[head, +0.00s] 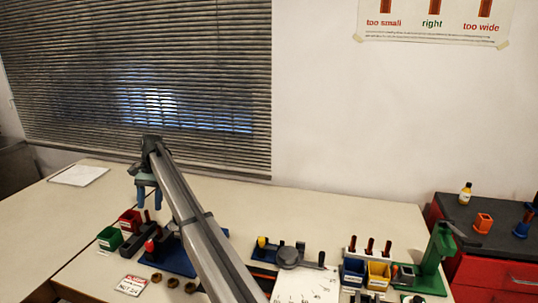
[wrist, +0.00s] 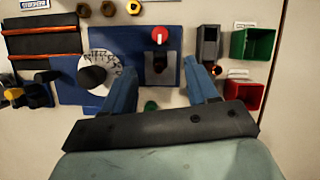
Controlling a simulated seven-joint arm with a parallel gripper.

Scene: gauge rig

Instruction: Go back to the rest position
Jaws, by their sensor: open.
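My gripper (head: 148,205) is raised over the left part of the bench, with its two blue fingers pointing down. In the wrist view my gripper (wrist: 160,73) is open, its fingers wide apart with nothing held between them. Below it lies a blue base plate (wrist: 70,82) with a white marked dial (wrist: 93,76) and a red-topped knob (wrist: 160,35). In the head view my arm hides part of this plate. No marker of a rest position shows.
A green bin (head: 110,238) and red bin (head: 130,220) stand near the gripper. Several brown nuts (head: 173,283) lie at the front. Blue (head: 353,271) and yellow (head: 378,276) bins and a green press (head: 434,262) stand right. Window blinds (head: 140,70) hang behind.

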